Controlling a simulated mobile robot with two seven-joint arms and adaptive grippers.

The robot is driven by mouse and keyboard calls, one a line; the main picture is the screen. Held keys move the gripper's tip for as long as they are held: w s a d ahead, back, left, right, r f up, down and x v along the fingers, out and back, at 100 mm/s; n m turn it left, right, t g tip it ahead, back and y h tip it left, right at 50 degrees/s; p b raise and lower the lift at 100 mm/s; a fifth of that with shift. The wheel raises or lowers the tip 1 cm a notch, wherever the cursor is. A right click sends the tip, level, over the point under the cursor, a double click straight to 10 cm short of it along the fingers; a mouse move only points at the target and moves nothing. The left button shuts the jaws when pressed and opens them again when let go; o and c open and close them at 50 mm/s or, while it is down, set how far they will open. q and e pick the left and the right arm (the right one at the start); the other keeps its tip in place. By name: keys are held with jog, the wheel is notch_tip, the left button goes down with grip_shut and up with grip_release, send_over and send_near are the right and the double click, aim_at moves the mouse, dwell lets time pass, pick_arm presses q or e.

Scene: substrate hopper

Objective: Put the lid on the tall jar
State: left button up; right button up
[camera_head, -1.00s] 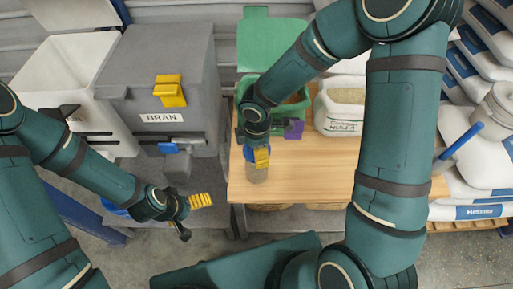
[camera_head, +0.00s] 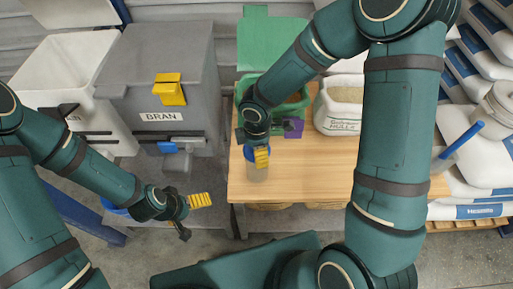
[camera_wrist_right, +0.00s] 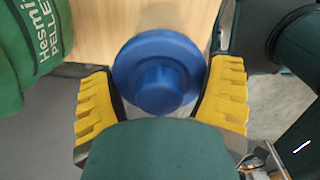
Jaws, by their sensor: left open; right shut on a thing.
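The round blue lid (camera_wrist_right: 158,72) with its raised knob faces the right wrist camera, between the yellow fingers of my right gripper (camera_wrist_right: 160,98). In the head view the lid (camera_head: 251,153) shows beside the yellow finger of my right gripper (camera_head: 260,157), which is shut on it. The tall jar (camera_head: 257,174), pale and see-through, stands upright at the front left of the wooden table, directly below the lid. I cannot tell whether the lid is fully seated. My left gripper (camera_head: 190,212) is open and empty, left of the table and well away from the jar.
The wooden table (camera_head: 310,180) has clear room right of the jar. A green container (camera_head: 289,110), a purple block (camera_head: 293,128) and a white sack (camera_head: 342,110) stand behind. A grey BRAN bin (camera_head: 165,75) is at left; white sacks (camera_head: 482,185) lie at right.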

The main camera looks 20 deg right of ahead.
jog(key=shift+f, duration=0.35)
dwell(0.3)
jog(key=o, duration=0.6)
jog(key=shift+o, duration=0.2)
jog(key=shift+r, duration=0.1)
notch_tip(320, 180, up, 12)
jog(key=shift+s+f, duration=0.1)
dwell(0.5)
